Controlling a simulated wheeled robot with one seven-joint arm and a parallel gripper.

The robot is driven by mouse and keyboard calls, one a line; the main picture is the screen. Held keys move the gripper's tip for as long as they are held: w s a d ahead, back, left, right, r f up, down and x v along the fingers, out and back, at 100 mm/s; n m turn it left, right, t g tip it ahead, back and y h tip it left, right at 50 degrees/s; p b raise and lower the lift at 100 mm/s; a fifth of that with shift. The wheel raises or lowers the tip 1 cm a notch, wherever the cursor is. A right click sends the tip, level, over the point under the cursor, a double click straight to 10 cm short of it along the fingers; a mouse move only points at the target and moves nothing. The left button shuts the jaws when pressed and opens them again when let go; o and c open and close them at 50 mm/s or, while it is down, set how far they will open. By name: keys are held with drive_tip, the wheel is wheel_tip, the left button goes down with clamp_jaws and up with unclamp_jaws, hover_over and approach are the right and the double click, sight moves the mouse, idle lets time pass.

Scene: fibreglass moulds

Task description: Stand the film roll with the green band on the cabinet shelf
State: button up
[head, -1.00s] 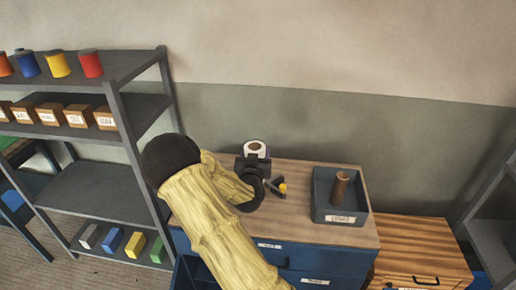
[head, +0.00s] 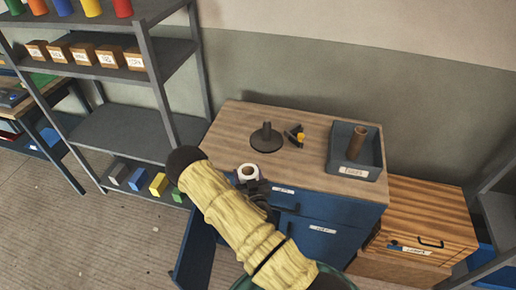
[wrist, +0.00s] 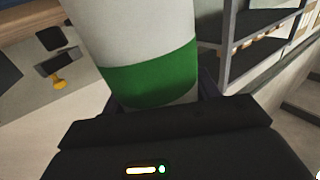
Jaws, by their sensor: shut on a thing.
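The film roll (wrist: 135,30) is white with a green band and fills the upper middle of the wrist view. My gripper (head: 253,184) is shut on it near the green band. In the head view the roll (head: 247,172) shows its pale end with a brown core, in front of the cabinet's left front edge. The blue cabinet (head: 340,213) has a wooden top and labelled fronts. A blue panel, apparently its open door (head: 192,250), stands out at the lower left. My arm hides much of the cabinet front, and its inner shelf cannot be seen.
A black peg stand (head: 267,137), a small black tool with a yellow part (head: 296,136) and a grey tray (head: 338,160) with a brown tube are on the cabinet top. A grey rack (head: 130,135) stands left; a wooden chest (head: 425,225) stands right.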

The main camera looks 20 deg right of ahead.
sight(243, 182)
drive_tip(key=shift+s+a+f+n+y, duration=0.3)
drive_tip(key=shift+s+a+f, duration=0.1)
drive_tip(key=shift+a+f, duration=0.15)
drive_tip(key=shift+s+a+f+n+y, duration=0.2)
drive_tip(key=shift+s+a+f+y, duration=0.15)
drive_tip(key=shift+a+f, duration=0.2)
drive_tip(key=shift+w+d+r, duration=0.1)
drive_tip(key=shift+r, duration=0.1)
